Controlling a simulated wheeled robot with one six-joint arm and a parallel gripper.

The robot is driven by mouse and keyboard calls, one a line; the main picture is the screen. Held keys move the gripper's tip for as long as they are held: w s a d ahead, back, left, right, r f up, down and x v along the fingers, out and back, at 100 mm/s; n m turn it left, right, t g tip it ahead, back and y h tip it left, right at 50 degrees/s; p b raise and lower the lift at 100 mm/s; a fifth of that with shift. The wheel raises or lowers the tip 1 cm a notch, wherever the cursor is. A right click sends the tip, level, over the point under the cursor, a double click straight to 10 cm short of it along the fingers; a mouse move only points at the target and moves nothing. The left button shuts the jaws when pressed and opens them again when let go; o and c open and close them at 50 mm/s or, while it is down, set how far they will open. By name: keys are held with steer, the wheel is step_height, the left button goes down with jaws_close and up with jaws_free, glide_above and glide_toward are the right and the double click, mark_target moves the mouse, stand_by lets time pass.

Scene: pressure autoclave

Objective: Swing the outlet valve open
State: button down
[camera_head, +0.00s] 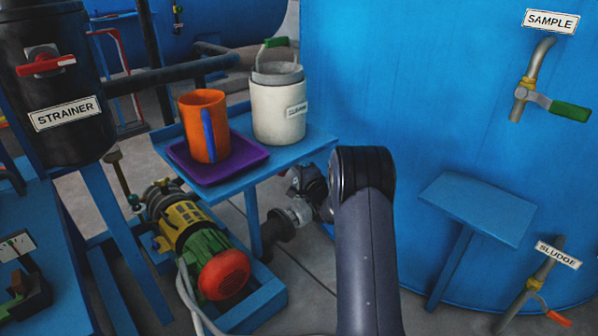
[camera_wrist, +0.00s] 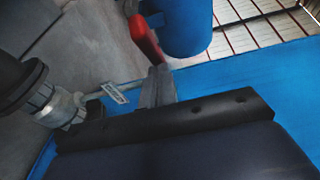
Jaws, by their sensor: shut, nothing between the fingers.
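In the wrist view a red lever handle (camera_wrist: 145,40) slants up and left in front of a blue cylinder. A small white label (camera_wrist: 114,93) sits to the left; its text is too small to read, so I cannot confirm that this lever is the outlet valve. My gripper (camera_wrist: 157,80) is shut and empty, its grey fingertips at the near end of the red lever. I cannot tell whether they touch it. In the head view my arm hides my gripper and the red lever.
A dark flanged pipe (camera_wrist: 48,100) lies left of my gripper. In the head view, a blue side table (camera_head: 290,155) holds an orange jug (camera_head: 203,125) on a purple tray (camera_head: 253,158) and a white canister (camera_head: 278,110). A pump (camera_head: 205,240) stands below. A blue tank (camera_head: 400,80) stands right.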

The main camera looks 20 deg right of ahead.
steer(key=w+a, duration=0.5)
steer(key=a, duration=0.1)
steer(key=shift+a, duration=0.35)
stand_by(0.3)
steer(key=shift+a+r, duration=0.1)
steer(key=shift+r, duration=0.15)
steer(key=shift+s, duration=0.1)
